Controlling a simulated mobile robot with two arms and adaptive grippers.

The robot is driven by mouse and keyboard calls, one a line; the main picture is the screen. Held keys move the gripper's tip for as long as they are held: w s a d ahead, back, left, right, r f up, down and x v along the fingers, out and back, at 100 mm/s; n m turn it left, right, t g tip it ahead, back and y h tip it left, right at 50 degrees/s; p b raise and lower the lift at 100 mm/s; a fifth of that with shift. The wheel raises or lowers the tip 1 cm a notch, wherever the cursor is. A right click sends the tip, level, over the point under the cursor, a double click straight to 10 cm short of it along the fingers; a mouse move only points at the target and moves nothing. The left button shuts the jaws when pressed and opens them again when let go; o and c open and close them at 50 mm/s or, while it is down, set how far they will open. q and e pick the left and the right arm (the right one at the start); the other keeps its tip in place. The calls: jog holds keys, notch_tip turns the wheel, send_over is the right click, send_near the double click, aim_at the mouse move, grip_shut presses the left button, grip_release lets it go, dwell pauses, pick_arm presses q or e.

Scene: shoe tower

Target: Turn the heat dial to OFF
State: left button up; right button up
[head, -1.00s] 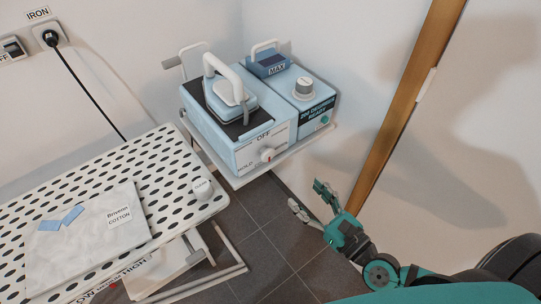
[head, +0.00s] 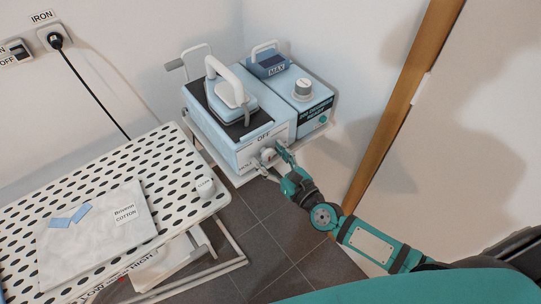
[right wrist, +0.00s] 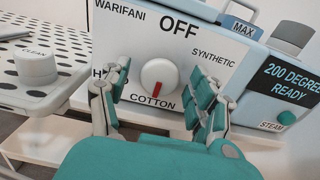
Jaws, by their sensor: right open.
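The heat dial (right wrist: 160,76) is a round white knob on the front of the pale blue iron station (head: 248,148). Its red mark points down toward COTTON in the right wrist view, while OFF is printed above the dial and SYNTHETIC to its right. My right gripper (right wrist: 160,92) is open, with one teal-padded finger on each side of the dial and visible gaps between. In the head view the right gripper (head: 272,162) is at the station's front and partly covers the dial. A label left of the dial is partly hidden by a finger. My left gripper is not in view.
A white iron (head: 230,92) stands on the station. Beside it is a blue box (head: 314,110) labelled 200 DEGREES READY, with a grey knob and green STEAM button. The perforated ironing board (head: 160,150) with a cloth (head: 90,220) is at left; a wooden post (head: 405,85) is at right.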

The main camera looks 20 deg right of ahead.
jog(key=c, duration=1.2)
